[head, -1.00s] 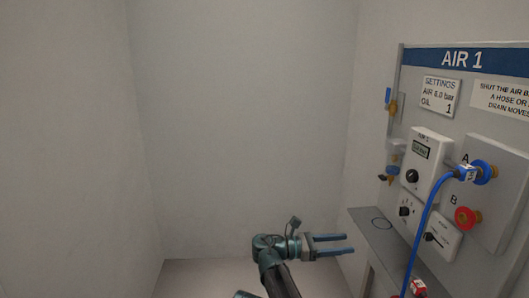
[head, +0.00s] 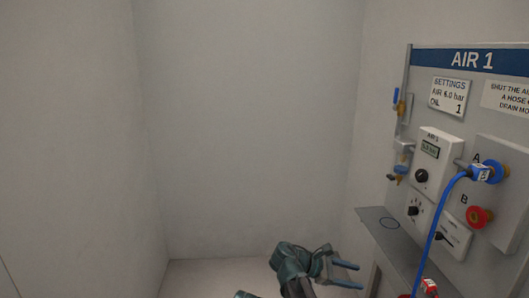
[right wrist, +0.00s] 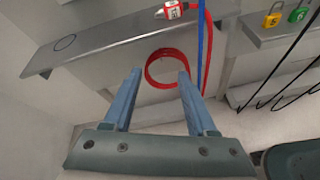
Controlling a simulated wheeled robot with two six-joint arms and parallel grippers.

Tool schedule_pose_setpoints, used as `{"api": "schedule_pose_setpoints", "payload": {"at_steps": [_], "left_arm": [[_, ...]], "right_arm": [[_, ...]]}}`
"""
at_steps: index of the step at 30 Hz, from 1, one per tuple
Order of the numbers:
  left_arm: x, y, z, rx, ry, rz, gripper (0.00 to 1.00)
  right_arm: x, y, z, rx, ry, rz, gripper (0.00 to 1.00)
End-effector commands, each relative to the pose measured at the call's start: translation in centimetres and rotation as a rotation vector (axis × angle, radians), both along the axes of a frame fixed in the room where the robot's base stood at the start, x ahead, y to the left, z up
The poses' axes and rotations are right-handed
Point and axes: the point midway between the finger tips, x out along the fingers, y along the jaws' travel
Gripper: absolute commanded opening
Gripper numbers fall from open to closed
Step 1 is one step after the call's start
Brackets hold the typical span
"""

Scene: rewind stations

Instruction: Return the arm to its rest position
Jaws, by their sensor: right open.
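My right gripper (head: 346,275) is low in the head view, left of the air station's shelf. Its two blue fingers are apart with nothing between them. In the right wrist view the same gripper (right wrist: 158,78) is open below the shelf, and a red coiled hose (right wrist: 149,82) shows beyond its fingertips. My left gripper is not in view.
The AIR 1 panel (head: 440,103) stands at the right, with a blue hose (head: 433,225) at port A and a red port B (head: 478,216). The grey shelf (head: 385,239) juts out below. Left is clear.

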Motion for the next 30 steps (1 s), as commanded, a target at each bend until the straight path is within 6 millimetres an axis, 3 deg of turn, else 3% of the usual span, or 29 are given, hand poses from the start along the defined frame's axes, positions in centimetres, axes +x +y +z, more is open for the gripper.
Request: {"api": "schedule_pose_setpoints", "payload": {"at_steps": [7,10,15,23,24,30], "left_arm": [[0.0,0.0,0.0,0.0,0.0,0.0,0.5],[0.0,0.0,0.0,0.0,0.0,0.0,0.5],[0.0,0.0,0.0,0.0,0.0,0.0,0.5],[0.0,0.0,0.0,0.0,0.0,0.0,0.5],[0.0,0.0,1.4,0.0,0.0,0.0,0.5],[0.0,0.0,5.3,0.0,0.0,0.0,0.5]], "right_arm": [[-5.1,-0.1,-7.2,0.411,-0.297,-0.243,0.57],[-7.3,1.3,-10.0,0.609,-0.437,-0.42,0.57],[-9.6,4.2,-12.4,0.849,-0.598,-0.704,0.57],[-11.9,8.2,-13.3,1.089,-0.739,-1.103,0.57],[-11.7,8.7,-11.9,1.092,-0.734,-1.104,0.57],[-12.3,10.5,-8.1,1.076,-0.694,-1.056,0.57]]}}
